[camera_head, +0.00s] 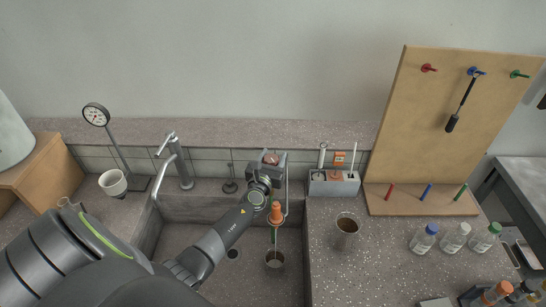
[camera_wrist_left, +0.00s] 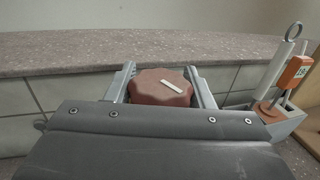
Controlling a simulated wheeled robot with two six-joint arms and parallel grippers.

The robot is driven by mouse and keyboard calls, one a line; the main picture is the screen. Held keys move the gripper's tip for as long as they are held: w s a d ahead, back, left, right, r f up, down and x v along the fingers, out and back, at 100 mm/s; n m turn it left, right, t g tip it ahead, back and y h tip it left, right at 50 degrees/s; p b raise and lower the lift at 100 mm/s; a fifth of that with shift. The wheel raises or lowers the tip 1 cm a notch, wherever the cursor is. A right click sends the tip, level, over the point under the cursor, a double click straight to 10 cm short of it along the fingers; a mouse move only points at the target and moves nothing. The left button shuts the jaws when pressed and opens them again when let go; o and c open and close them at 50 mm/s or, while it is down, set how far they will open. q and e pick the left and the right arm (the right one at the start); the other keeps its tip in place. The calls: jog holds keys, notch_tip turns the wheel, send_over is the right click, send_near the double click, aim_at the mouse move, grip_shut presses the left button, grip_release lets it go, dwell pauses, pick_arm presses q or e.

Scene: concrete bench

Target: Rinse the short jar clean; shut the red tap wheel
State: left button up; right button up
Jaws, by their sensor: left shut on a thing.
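The red tap wheel (camera_wrist_left: 160,87) is a dull red, many-sided knob with a white mark on top. It also shows at the sink's back edge in the head view (camera_head: 270,159). My left gripper (camera_wrist_left: 162,86) is shut on it, one finger on each side; it also shows in the head view (camera_head: 271,161). Below, an orange nozzle (camera_head: 277,213) points down, with a thin pale and green line under it. A short jar (camera_head: 274,261) stands in the sink under that line. Whether water is running is too small to tell. My right gripper is not in view.
A grey caddy (camera_head: 333,186) holds tools close right of the wheel. A grey faucet (camera_head: 181,165) stands left. Capped bottles (camera_head: 454,239) and a pegboard (camera_head: 430,130) are at right.

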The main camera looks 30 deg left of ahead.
pick_arm(q)
jog(key=o, duration=0.6)
jog(key=shift+o, duration=0.2)
jog(key=v, duration=0.7)
jog(key=shift+s, duration=0.25)
